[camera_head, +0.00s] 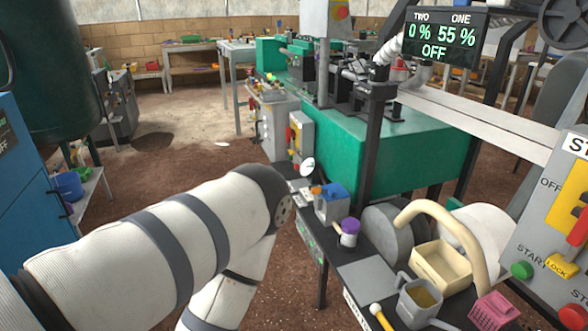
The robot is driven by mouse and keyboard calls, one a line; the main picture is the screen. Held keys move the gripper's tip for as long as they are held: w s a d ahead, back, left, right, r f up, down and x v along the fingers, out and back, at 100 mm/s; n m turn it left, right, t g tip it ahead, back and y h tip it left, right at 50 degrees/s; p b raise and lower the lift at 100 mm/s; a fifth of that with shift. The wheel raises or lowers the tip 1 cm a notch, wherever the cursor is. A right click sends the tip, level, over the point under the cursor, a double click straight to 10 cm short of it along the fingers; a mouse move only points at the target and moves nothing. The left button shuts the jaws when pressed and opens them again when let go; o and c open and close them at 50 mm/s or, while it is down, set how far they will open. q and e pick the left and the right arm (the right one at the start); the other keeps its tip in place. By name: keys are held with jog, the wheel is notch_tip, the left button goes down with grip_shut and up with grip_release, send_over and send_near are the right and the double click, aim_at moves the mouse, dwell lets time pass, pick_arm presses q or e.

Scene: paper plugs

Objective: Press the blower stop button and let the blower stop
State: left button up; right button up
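A grey control panel (540,225) stands at the right edge, partly cut off. It has a yellow switch plate marked OFF (568,205) with a red handle, a green START button (522,270) and a red button (572,316) beside lettering that begins "STO". No label naming the blower is readable. A dark display (440,38) reads TWO 0 %, ONE 55 % and OFF. My white left arm comes in from the left, bends at mid-picture and runs down out of the frame. Neither gripper shows.
A green machine (420,150) stands behind. A smaller switch box (300,135) is at centre. Brown floor is open at left.

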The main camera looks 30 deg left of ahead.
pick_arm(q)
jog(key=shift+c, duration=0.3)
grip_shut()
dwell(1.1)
